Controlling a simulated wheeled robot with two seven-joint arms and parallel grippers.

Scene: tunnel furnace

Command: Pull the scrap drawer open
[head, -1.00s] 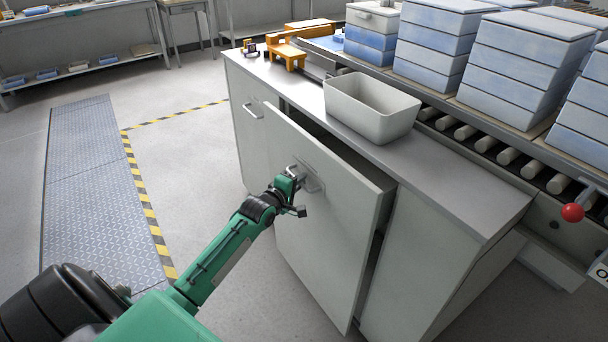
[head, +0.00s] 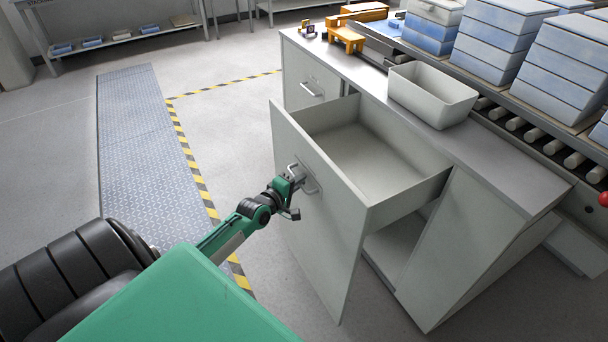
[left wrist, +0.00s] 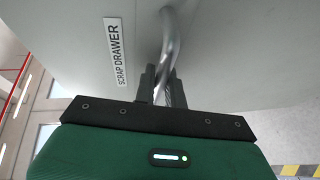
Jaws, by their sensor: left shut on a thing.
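The scrap drawer (head: 330,215) stands well out from the cabinet in the head view, and its box is empty where I can see inside. Its front carries a metal bar handle (head: 306,180). The left wrist view shows the label "SCRAP DRAWER" (left wrist: 116,53) beside the handle (left wrist: 172,35). My left gripper (head: 297,178) is shut on the handle; its dark fingers (left wrist: 162,86) lie on either side of the bar. My right gripper is not in view.
A white bin (head: 432,95) stands on the cabinet top (head: 500,165). Another closed drawer front (head: 308,80) is to the left. Behind is a roller conveyor with stacked blue-white boxes (head: 500,45). Open floor with a striped line (head: 195,165) lies to the left.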

